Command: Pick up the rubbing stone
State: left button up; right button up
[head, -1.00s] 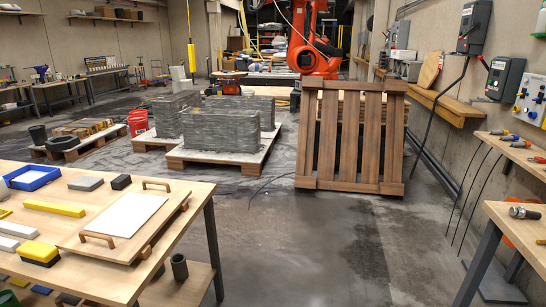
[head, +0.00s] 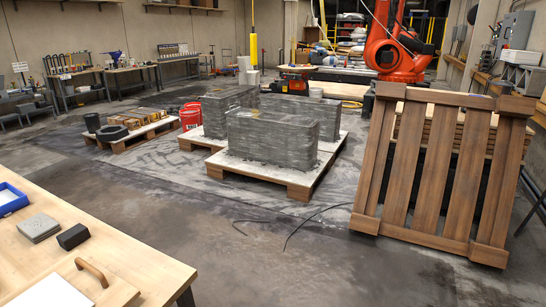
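A grey rectangular block (head: 38,228) lies on the wooden table at the lower left of the head view. A smaller black block (head: 73,237) lies just to its right, close beside it. Either could be the rubbing stone; I cannot tell which from this view. Both lie flat near the table's far edge. Neither of my grippers is in view.
The wooden table (head: 120,250) also holds a blue tray (head: 10,200) and a board with a wooden handle (head: 92,272). Printed grey blocks (head: 270,140) stand on a pallet. An upright pallet (head: 440,170) leans at the right. Open floor lies between, with a dark cable (head: 300,228).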

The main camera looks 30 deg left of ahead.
aim_at(77, 234)
jog(key=i+u, duration=0.2)
jog(key=i, duration=0.3)
jog(key=i+u, duration=0.2)
jog(key=i, duration=0.3)
jog(key=i+l+u, duration=0.25)
jog(key=i, duration=0.2)
jog(key=i+l+u, duration=0.2)
jog(key=i, duration=0.3)
